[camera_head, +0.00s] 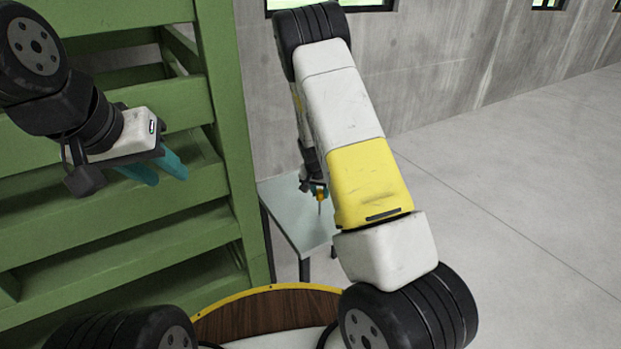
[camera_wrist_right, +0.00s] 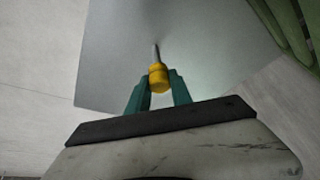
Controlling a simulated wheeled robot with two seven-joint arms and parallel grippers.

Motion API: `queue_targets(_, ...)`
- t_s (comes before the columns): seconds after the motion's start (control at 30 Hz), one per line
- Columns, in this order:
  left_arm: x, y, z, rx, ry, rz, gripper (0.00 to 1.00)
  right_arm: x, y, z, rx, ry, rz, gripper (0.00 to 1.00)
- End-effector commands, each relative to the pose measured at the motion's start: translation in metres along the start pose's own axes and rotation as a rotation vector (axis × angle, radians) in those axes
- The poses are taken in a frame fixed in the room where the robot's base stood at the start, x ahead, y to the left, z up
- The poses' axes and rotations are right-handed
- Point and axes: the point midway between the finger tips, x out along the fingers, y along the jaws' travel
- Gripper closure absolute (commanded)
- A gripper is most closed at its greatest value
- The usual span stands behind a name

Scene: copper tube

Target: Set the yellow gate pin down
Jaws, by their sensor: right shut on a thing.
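The yellow gate pin (camera_wrist_right: 158,77) has a yellow head and a thin grey shaft. My right gripper (camera_wrist_right: 160,92) is shut on its yellow head, and the shaft points away from the fingers over a pale table (camera_wrist_right: 112,75). In the head view the pin (camera_head: 320,196) hangs shaft down over the table (camera_head: 290,211), with the right gripper partly hidden behind my right arm. I cannot tell whether the shaft tip touches the table top. My left gripper (camera_head: 166,168) has teal fingers and is in front of the green frame; its finger gap is not clear.
A large green slatted frame (camera_head: 222,120) stands on the left, close beside the table. A grey concrete wall (camera_head: 440,60) is behind. The grey floor (camera_head: 520,200) to the right is clear. The table top around the pin looks bare.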

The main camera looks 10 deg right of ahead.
Motion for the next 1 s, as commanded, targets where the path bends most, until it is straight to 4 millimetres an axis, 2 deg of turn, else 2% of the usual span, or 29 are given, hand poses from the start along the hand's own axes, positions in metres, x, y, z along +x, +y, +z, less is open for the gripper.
queue_targets(0.13,0.0,0.0,0.0,0.0,0.0,0.0,0.64,0.002,0.0,0.001,0.0,-0.001,0.001,1.0)
queue_targets(0.17,0.0,0.0,0.0,0.0,0.0,0.0,0.64,0.002,0.0,0.001,0.0,-0.001,0.001,0.72)
queue_targets(0.27,0.0,0.0,0.0,0.0,0.0,0.0,0.64,0.002,0.0,0.001,0.0,-0.001,0.001,0.52)
queue_targets(0.67,0.0,0.0,0.0,0.0,0.0,0.0,0.64,-0.004,0.0,-0.001,0.0,0.0,0.0,0.52)
queue_targets(0.77,0.0,0.0,0.0,0.0,0.0,0.0,0.64,-0.016,0.0,-0.001,0.0,0.001,0.0,0.52)
queue_targets(1.0,0.0,0.0,0.0,0.0,0.0,0.0,0.64,-0.068,-0.001,-0.001,0.0,0.002,-0.003,0.52)
